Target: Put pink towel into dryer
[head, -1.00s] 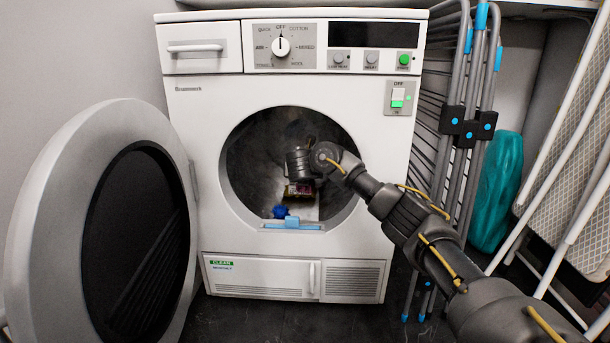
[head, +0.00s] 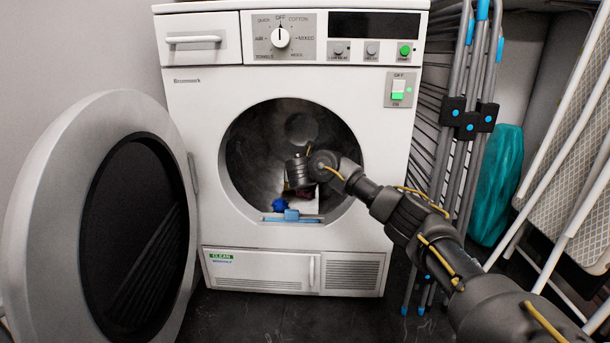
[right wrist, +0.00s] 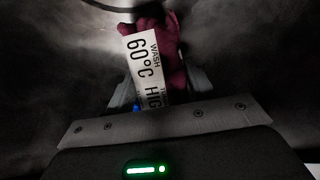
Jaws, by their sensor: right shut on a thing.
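The dryer (head: 190,130) stands ahead with its round door (head: 50,200) swung wide open to the left. My right arm reaches through the opening, and my right gripper (head: 300,178) is inside the drum (head: 250,145). It is shut on the dark pink towel (right wrist: 173,62), which shows in the right wrist view with a white label (right wrist: 143,62) reading "WASH 60°C HIG". In the head view the towel is small and mostly hidden below the gripper. The fingertips are largely hidden by towel and label. My left gripper is not in view.
A small dark blue thing (head: 279,203) lies at the drum's front, beside a light blue piece (head: 292,215) on the opening's lower rim. Folded grey racks (head: 462,110), a teal item (head: 500,185) and an ironing board (head: 580,170) stand to the right.

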